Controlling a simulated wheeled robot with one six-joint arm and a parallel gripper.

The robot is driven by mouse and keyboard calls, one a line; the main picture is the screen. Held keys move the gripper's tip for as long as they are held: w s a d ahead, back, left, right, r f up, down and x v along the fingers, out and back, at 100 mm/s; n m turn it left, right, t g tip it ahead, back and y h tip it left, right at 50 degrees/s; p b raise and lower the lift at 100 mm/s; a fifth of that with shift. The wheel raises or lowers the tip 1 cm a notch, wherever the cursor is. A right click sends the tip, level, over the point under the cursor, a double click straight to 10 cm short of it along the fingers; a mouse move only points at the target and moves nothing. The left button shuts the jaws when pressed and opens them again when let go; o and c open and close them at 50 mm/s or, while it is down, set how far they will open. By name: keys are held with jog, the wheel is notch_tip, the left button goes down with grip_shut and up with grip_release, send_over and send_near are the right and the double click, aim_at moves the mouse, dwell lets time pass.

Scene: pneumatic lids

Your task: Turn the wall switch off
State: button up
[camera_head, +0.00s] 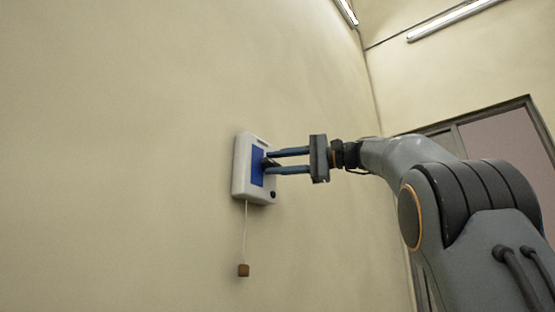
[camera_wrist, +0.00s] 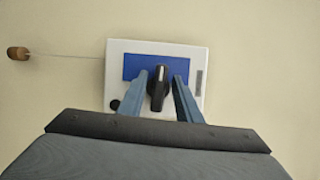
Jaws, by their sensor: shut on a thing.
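The wall switch (camera_head: 242,150) is a white box with a blue panel, fixed on the cream wall left of my arm in the head view. It also shows in the wrist view (camera_wrist: 150,46). A black lever (camera_wrist: 158,92) with a pale stripe stands out from the blue panel. My gripper (camera_head: 268,163) reaches the panel from the right, with its two blue fingers on either side of the lever. It is shut on the lever, which the fingers partly hide in the head view. The wrist view shows the lever between the fingertips (camera_wrist: 161,78).
A small black round knob (camera_head: 272,194) sits at the box's lower corner. A cord with a brown wooden pull (camera_head: 243,270) hangs below the box, clear of my fingers. The wall around is bare. A framed door or window (camera_head: 505,138) stands at the right.

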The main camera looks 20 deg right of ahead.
jog(key=shift+f+n, duration=0.1)
jog(key=shift+n, duration=0.3)
jog(key=o, duration=0.6)
jog(key=shift+o, duration=0.2)
jog(key=b+v, duration=0.1)
jog(key=v, duration=0.6)
jog(key=shift+d, duration=0.35)
jog(key=shift+s, duration=0.15)
